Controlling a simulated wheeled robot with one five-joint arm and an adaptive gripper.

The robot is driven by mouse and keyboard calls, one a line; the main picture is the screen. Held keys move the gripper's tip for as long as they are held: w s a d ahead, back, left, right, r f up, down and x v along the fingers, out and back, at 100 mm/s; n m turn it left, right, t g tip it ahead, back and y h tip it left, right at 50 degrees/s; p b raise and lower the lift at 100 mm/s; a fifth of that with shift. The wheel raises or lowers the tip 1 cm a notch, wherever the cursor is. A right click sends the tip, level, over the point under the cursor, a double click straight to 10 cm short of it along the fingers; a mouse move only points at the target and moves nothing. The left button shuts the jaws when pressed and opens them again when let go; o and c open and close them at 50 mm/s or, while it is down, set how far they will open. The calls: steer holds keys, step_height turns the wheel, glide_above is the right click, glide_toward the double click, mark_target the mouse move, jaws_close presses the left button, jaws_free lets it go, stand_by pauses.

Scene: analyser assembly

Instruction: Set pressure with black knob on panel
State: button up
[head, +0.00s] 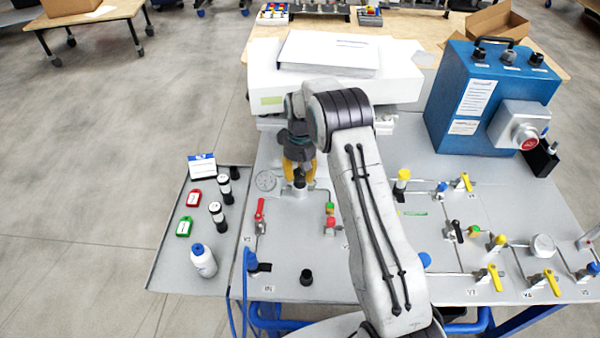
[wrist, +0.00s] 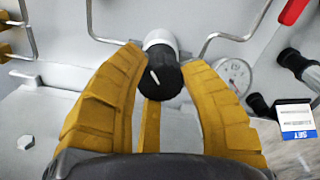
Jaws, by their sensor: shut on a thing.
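The black knob (wrist: 163,84) sits on a pale round collar on the grey panel (head: 285,225), with a white mark on its top. My gripper (head: 299,172) points down over the panel's upper left part. In the wrist view its yellow fingers (wrist: 165,66) are shut on the knob, one on each side. In the head view the fingers and wrist hide most of the knob. A round pressure gauge (head: 265,181) is just left of the knob; it also shows in the wrist view (wrist: 234,75). Its reading is too small to tell.
A red-handled valve (head: 260,210) and a red and green fitting (head: 330,215) are near the gripper. A side tray (head: 165,255) holds tags, dark cylinders and a white bottle. A white device (head: 405,85) and a blue box (head: 455,115) stand behind the panel.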

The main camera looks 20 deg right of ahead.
steer(key=shift+c, duration=0.6)
steer(key=shift+f+m+b, duration=0.15)
steer(key=shift+m+b, duration=0.65)
steer(key=shift+m, duration=0.7)
steer(key=o, duration=1.2)
steer(key=shift+r, duration=0.25)
